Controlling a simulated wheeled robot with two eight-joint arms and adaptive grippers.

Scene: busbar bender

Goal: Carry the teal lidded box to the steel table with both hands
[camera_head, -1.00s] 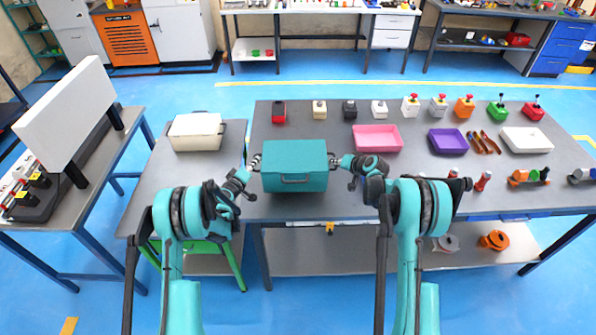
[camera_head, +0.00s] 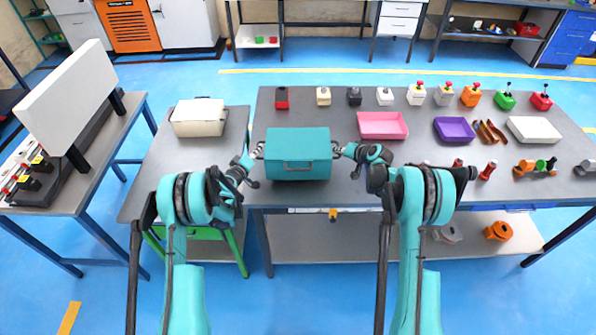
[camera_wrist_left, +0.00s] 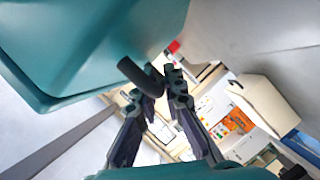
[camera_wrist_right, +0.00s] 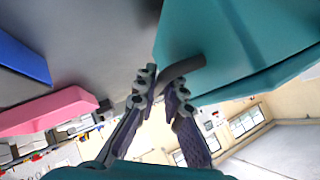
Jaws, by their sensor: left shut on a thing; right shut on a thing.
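The teal lidded box (camera_head: 298,151) is at the left end of the long grey table, lid on and level, with a handle on its front face. I cannot tell from the head view whether it touches the tabletop. My left gripper (camera_head: 256,152) is at its left side, shut on the dark side handle, which shows in the left wrist view (camera_wrist_left: 141,77). My right gripper (camera_head: 339,150) is at its right side, shut on the other side handle, seen in the right wrist view (camera_wrist_right: 181,71). A smaller grey steel-topped table (camera_head: 190,153) stands just left of the long table.
A cream box (camera_head: 199,118) stands at the back of the smaller table, whose front is clear. On the long table are a pink tray (camera_head: 382,125), a purple tray (camera_head: 454,130) and several switches along the back. A white panel (camera_head: 66,85) stands on the far-left table.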

